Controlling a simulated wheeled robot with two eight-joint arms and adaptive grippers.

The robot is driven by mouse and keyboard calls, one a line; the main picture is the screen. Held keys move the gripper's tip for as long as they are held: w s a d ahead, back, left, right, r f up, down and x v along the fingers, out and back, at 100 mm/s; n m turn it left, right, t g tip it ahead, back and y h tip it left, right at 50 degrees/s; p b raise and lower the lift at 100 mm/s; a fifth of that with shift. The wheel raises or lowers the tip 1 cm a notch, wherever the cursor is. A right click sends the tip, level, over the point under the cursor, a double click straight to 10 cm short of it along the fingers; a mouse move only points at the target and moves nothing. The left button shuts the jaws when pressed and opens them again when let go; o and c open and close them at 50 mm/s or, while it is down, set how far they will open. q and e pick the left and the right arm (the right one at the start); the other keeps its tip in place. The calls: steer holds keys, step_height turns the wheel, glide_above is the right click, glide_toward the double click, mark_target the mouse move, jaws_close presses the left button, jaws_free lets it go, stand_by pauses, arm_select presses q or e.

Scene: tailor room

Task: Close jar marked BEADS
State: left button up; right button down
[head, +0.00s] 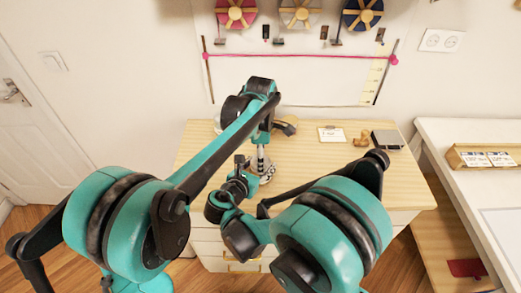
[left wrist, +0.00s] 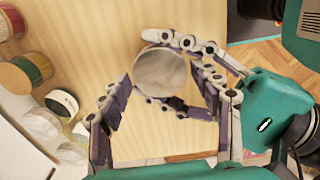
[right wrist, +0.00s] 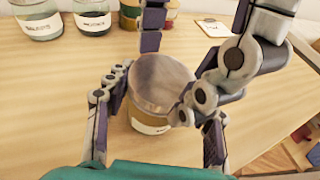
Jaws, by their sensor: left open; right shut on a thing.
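A round jar (right wrist: 150,122) with a pale label stands upright on the wooden desk. I cannot read its label. A greyish disc (right wrist: 160,82) covers its top in the right wrist view; it shows from above in the left wrist view (left wrist: 158,72). I cannot tell whether this disc is a seated lid. My right gripper (right wrist: 155,95) is shut around the jar's sides. My left gripper (left wrist: 165,88) is open above the jar, its fingers spread on either side of the top. In the head view both grippers meet over the desk, and the arms hide the jar.
Several other jars (right wrist: 93,18) stand behind it on the desk (head: 310,165). A paper card (head: 331,134), a wooden item (head: 365,138) and a grey box (head: 387,140) lie at the desk's right. A white table (head: 450,150) adjoins on the right. My two arms are close together.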

arm_select(q)
steer(key=shift+f, duration=0.25)
steer(key=c, duration=1)
steer(key=m, duration=1)
